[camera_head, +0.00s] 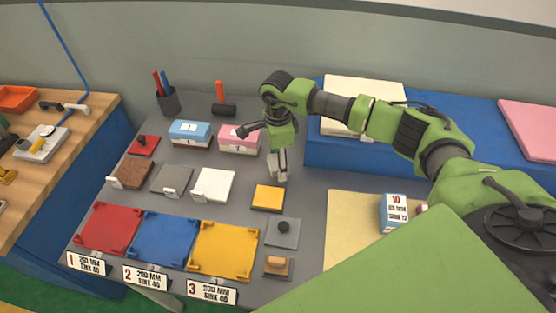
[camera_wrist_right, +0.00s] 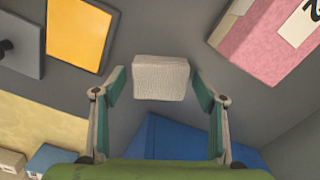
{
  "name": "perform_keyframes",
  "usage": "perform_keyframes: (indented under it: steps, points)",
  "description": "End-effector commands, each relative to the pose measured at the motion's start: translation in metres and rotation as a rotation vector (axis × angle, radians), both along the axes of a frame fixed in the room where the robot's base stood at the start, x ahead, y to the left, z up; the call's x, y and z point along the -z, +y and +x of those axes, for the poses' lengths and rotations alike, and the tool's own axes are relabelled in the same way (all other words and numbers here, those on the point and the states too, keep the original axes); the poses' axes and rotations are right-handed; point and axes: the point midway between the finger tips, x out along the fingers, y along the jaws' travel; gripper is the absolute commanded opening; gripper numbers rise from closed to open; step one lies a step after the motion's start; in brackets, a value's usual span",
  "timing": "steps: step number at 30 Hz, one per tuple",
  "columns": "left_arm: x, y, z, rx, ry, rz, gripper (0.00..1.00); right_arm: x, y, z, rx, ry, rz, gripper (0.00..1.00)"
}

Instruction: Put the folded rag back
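The folded rag (camera_wrist_right: 161,77) is a small whitish-grey woven block, seen in the right wrist view on or just above the grey surface. My right gripper (camera_wrist_right: 158,72) points down at it, one finger on each side. The fingers are apart, with a narrow gap showing on both sides of the rag, so it does not look gripped. In the head view my right gripper (camera_head: 279,170) is low over the grey table, right of the pink box (camera_head: 239,139) and above the yellow pad (camera_head: 267,197); the rag is hard to separate from the fingers there. My left gripper is out of view.
The grey table (camera_head: 190,260) holds red, blue and yellow trays (camera_head: 223,249), small pads, a blue box (camera_head: 189,133) and a pen cup (camera_head: 169,101). A blue block (camera_head: 340,155) bearing a cream slab stands close right of the gripper. A pale yellow mat (camera_head: 350,225) is mostly bare.

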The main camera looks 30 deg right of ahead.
Motion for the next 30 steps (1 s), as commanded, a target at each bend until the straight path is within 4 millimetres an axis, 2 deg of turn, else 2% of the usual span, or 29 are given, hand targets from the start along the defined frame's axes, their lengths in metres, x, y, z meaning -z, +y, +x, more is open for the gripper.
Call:
perform_keyframes:
  steps: [10,12,14,24,30]
  points:
    - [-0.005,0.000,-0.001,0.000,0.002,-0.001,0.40,-0.005,0.000,0.000,0.000,0.000,0.000,0.65]
    - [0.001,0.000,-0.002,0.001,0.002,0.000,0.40,-0.010,0.000,0.001,0.000,-0.003,0.001,0.65]
    - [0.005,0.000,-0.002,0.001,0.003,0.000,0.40,-0.019,-0.001,0.001,0.000,-0.004,0.000,0.65]
    - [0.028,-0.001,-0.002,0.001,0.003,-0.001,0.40,-0.091,0.000,0.002,0.000,-0.005,0.000,0.65]
    - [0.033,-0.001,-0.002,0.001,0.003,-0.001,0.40,-0.117,0.000,0.001,0.001,-0.002,-0.001,0.65]
